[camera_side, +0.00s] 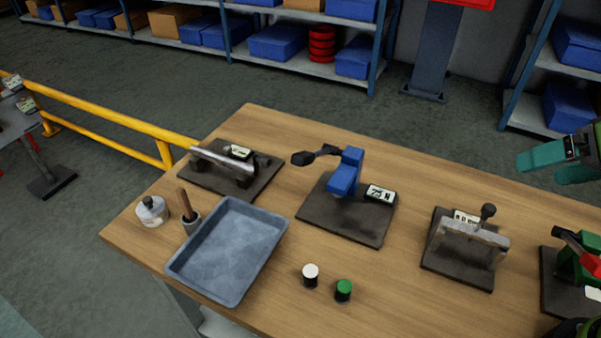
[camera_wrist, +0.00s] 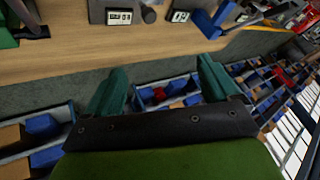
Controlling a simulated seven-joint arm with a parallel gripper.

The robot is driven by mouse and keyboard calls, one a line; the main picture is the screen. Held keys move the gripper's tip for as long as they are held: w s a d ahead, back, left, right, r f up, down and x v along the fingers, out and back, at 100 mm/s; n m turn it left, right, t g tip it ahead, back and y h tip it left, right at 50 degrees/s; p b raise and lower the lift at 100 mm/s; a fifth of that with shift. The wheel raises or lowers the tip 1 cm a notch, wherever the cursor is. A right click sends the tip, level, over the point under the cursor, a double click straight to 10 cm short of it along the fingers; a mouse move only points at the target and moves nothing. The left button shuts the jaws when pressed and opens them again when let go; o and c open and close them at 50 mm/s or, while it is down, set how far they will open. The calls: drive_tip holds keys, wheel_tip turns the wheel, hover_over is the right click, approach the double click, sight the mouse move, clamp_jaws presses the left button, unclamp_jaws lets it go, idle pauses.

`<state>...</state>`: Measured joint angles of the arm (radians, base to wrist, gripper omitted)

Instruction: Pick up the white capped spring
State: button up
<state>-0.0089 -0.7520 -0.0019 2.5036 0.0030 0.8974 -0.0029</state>
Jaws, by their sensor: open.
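The white capped spring (camera_side: 310,274) stands upright on the wooden table near its front edge, with a white top and a dark lower part. A similar green-capped one (camera_side: 343,290) stands just to its right, a small gap apart. My gripper (camera_side: 571,160) is at the right edge of the side view, above the table's far right and well away from the white capped spring. Its teal fingers also show in the wrist view (camera_wrist: 160,92), spread apart with nothing between them. The white capped spring is not visible in the wrist view.
A grey tray (camera_side: 184,268) lies left of the white capped spring, with a jar (camera_side: 151,211) and a handled pot (camera_side: 190,220) beyond. Dark-based fixtures, including a blue one (camera_side: 346,172) and a metal one (camera_side: 468,240), stand behind and right. The table (camera_side: 390,300) is bare between.

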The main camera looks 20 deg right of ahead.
drive_tip(key=shift+d, duration=0.15)
drive_tip(key=c, duration=0.5)
drive_tip(key=shift+o, duration=0.2)
